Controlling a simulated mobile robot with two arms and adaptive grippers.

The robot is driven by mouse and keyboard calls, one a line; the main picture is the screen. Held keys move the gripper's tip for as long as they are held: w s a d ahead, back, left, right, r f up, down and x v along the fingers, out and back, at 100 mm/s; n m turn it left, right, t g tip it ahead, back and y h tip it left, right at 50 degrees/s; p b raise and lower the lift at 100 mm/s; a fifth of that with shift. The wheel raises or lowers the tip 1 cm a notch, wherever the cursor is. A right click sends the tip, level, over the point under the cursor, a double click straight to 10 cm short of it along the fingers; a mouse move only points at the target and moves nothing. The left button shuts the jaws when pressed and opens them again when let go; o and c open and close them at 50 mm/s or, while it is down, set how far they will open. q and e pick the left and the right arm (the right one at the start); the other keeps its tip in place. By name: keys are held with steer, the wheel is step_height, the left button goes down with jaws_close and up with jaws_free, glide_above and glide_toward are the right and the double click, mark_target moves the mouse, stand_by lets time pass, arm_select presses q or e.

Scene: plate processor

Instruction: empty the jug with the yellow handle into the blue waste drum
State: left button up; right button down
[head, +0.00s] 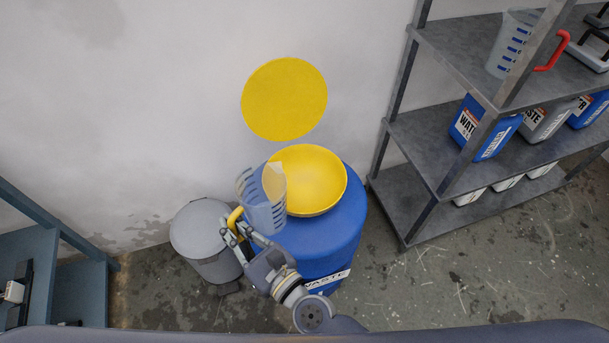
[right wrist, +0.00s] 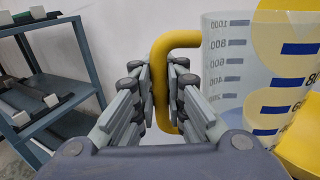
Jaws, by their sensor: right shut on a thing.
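The jug with the yellow handle (head: 264,205) is clear with blue graduation marks. My right gripper (head: 232,232) is shut on its yellow handle. The jug is held over the left side of the yellow funnel (head: 318,182) on top of the blue waste drum (head: 342,235). It looks slightly tilted in the head view; I cannot tell whether it holds liquid. In the right wrist view the handle (right wrist: 161,75) sits between the fingers, with the jug body (right wrist: 228,75) to the right. My left gripper is not in view.
A yellow disc (head: 284,98) shows on the wall behind the drum. A grey bin (head: 203,240) stands left of the drum. A grey shelf (head: 440,140) at right holds a jug with a red handle (head: 512,45) and several canisters (head: 484,128). A blue-grey rack (head: 40,265) is at left.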

mark_target(229, 220)
step_height(229, 220, up, 5)
steer(key=p, duration=0.5)
steer(key=shift+r, duration=0.15)
